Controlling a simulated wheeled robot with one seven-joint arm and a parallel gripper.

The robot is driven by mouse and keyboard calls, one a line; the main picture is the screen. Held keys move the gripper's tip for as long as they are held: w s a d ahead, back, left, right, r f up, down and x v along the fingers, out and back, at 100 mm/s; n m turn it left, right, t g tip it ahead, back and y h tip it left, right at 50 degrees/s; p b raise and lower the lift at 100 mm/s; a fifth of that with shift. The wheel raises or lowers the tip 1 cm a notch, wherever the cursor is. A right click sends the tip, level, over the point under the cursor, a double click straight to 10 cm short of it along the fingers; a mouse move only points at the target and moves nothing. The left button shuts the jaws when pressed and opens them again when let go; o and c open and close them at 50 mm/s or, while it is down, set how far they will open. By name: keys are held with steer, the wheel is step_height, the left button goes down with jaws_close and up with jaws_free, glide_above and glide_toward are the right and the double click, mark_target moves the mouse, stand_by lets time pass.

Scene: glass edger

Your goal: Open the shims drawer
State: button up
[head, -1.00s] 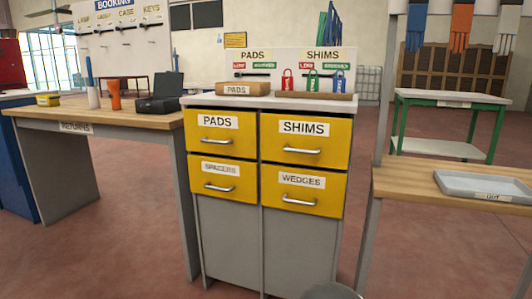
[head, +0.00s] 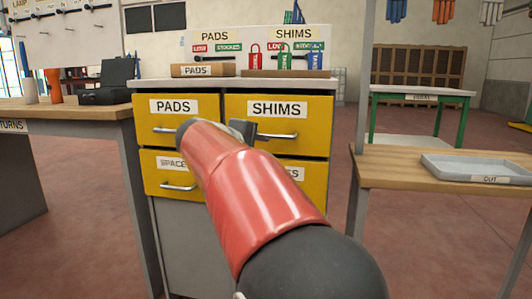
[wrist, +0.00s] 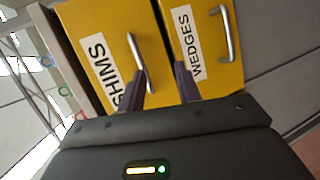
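The shims drawer (head: 308,113) is the yellow upper-right front of the cabinet and looks shut. Its silver bar handle (head: 279,136) is below the SHIMS label. My gripper (head: 246,129) is in front of this drawer, by the handle's left end; my red arm hides part of it. In the wrist view my gripper (wrist: 159,88) is open, with two dark fingers apart. The shims handle (wrist: 137,58) shows just ahead, its lower end close to the left finger. I cannot tell whether they touch. Nothing is held.
The pads drawer (head: 175,115) is to the left and the wedges drawer (wrist: 199,48) below, both shut. My arm partly hides the spacers drawer (head: 160,190). A wooden table with a grey tray (head: 470,162) stands at right. A workbench (head: 70,110) stands at left.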

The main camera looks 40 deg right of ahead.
mark_target(275, 137)
steer(key=shift+h, duration=0.8)
steer(key=w+d, duration=0.1)
steer(key=d, duration=0.2)
steer(key=w+d, duration=0.2)
steer(key=d, duration=0.1)
steer(key=w+d, duration=0.1)
steer(key=d, duration=0.2)
steer(key=shift+w+d+r, duration=0.1)
steer(key=shift+w+r, duration=0.1)
steer(key=shift+r, duration=0.15)
steer(key=shift+c, duration=0.3)
jaws_close()
